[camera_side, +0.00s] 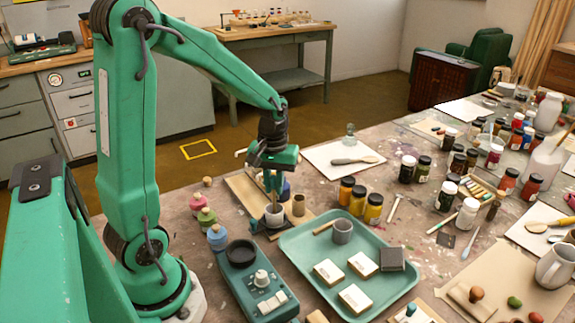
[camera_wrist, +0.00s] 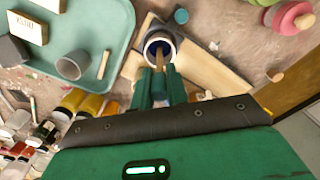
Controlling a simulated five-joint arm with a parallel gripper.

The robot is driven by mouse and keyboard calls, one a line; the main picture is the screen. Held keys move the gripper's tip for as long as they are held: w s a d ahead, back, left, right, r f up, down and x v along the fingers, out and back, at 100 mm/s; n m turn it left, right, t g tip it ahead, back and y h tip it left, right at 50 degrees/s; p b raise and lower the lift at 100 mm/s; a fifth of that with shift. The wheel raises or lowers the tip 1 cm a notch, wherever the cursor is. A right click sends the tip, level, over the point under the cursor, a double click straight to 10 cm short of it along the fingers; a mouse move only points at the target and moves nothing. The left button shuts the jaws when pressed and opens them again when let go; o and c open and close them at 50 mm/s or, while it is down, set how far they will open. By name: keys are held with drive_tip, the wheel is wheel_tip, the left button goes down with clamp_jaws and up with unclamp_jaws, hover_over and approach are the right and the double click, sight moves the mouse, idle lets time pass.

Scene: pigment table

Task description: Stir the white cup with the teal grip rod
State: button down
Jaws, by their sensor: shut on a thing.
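The white cup (camera_side: 274,219) stands upright on the table, left of the teal tray. In the wrist view the cup (camera_wrist: 146,42) shows a pale rim and dark blue contents. My gripper (camera_side: 270,170) is above the cup, pointing down. In the wrist view its green fingers (camera_wrist: 160,88) are shut on the rod. The rod's wooden shaft (camera_side: 273,196) runs down into the cup; its lower tip is hidden inside. The shaft also shows in the wrist view (camera_wrist: 160,58). The fingers cover most of the grip.
The teal tray (camera_side: 290,246) holds a grey cup (camera_side: 343,232) and several blocks.

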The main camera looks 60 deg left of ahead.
drive_tip(key=shift+r, duration=1.9)
drive_tip(key=shift+r, duration=0.15)
drive_tip(key=shift+r, duration=2.35)
